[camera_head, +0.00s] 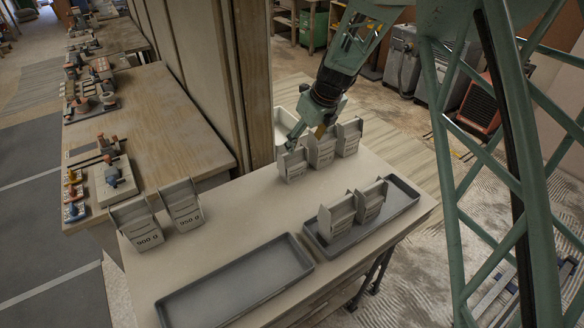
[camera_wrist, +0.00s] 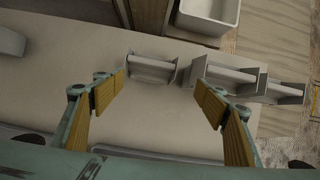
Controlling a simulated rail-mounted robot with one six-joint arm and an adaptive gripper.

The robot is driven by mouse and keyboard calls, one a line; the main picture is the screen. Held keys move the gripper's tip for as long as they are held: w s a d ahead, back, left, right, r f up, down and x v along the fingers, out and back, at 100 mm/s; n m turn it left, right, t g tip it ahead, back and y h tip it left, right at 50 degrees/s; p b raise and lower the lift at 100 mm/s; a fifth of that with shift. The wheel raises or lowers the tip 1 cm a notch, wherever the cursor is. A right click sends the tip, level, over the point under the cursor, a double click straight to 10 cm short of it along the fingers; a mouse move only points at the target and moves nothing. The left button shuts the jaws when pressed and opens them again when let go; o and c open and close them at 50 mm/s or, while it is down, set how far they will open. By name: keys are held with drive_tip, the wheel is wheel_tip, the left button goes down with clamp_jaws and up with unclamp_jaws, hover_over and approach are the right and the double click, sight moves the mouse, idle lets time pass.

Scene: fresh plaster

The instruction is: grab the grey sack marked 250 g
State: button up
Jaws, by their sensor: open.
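My gripper (camera_head: 306,134) is open and empty, above the back row of grey sacks on the pale table. In the wrist view, its two fingers (camera_wrist: 160,92) stand apart, with the nearest row sack (camera_wrist: 152,68) ahead of the gap. That sack (camera_head: 293,164) is the left one of three in the head view. The middle sack (camera_head: 321,150) and right sack (camera_head: 348,138) stand close beside it. The row's labels are too small to read surely, so I cannot tell which says 250 g. Nothing is held.
Two sacks (camera_head: 338,216) stand in the right dark tray (camera_head: 404,207). The left dark tray (camera_head: 235,282) is empty. A white bin (camera_wrist: 208,14) and a wooden post (camera_head: 251,70) stand behind the table.

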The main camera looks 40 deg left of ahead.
sight(291, 157)
drive_tip(key=shift+m, duration=0.4)
drive_tip(key=a+f, duration=0.1)
drive_tip(key=s+a+f, duration=0.1)
drive_tip(key=a, duration=0.1)
drive_tip(key=shift+f, duration=0.3)
drive_tip(key=shift+f, duration=0.1)
drive_tip(key=shift+b+x, duration=0.65)
drive_tip(key=shift+x, duration=3.55)
drive_tip(key=shift+a, duration=0.1)
drive_tip(key=shift+b+x, duration=0.65)
drive_tip(key=shift+x, duration=1.9)
drive_tip(key=c, duration=0.8)
drive_tip(key=shift+c, duration=0.2)
